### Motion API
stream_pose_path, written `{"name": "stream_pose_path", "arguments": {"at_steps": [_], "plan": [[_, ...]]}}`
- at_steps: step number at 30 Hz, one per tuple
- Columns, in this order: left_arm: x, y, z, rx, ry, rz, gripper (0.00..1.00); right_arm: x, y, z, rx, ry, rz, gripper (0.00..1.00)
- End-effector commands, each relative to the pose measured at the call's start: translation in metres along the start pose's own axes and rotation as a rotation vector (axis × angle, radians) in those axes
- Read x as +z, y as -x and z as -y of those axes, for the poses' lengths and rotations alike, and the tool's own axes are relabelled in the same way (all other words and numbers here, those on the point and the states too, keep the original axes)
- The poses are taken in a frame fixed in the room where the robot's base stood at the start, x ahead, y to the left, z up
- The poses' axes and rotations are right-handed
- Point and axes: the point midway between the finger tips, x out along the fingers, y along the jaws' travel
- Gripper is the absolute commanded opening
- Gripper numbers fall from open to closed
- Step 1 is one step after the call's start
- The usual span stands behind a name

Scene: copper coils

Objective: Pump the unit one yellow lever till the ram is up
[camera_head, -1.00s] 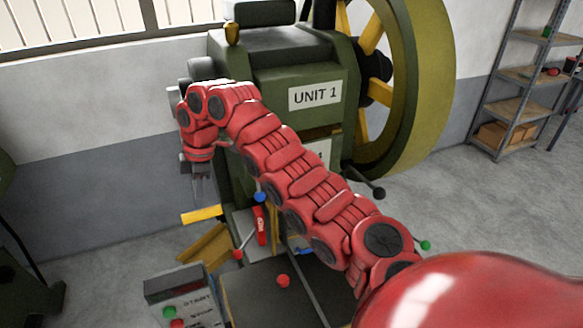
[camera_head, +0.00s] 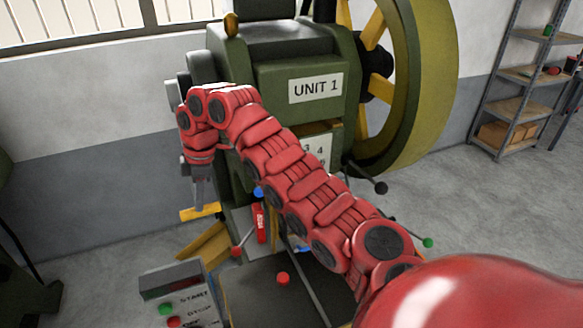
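The unit one machine (camera_head: 265,55) is a dark green press with a "UNIT 1" plate, standing in the middle of the view. The yellow lever (camera_head: 187,215) sticks out at its lower left side. My red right arm reaches across the machine from the lower right, and my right gripper (camera_head: 200,205) points down at the lever. Its grey fingers overlap the lever in the picture; I cannot tell whether they grip it. The arm hides part of the machine's front, and I cannot make out the ram. My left gripper is out of view.
A control box (camera_head: 165,280) with start and stop buttons stands at the lower left. Several ball-ended levers, including one with a red knob (camera_head: 236,252), surround the machine's front. A large yellow-green flywheel (camera_head: 430,85) is at right. Shelves (camera_head: 510,105) stand at the far right.

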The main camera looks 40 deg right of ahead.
Motion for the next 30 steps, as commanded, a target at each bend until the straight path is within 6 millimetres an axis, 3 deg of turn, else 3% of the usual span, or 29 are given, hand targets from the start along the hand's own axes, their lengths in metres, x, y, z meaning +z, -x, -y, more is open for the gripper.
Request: {"name": "stream_pose_path", "arguments": {"at_steps": [8, 21, 30], "plan": [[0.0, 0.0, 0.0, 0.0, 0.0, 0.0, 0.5, 0.0, -0.002, 0.001, -0.005, 0.0, 0.001, 0.0], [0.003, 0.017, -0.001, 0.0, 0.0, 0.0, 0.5, 0.008, -0.045, -0.018, -0.006, 0.0, 0.0, 0.0], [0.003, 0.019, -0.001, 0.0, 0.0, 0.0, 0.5, 0.011, -0.054, -0.022, -0.009, 0.0, 0.002, 0.0]]}}
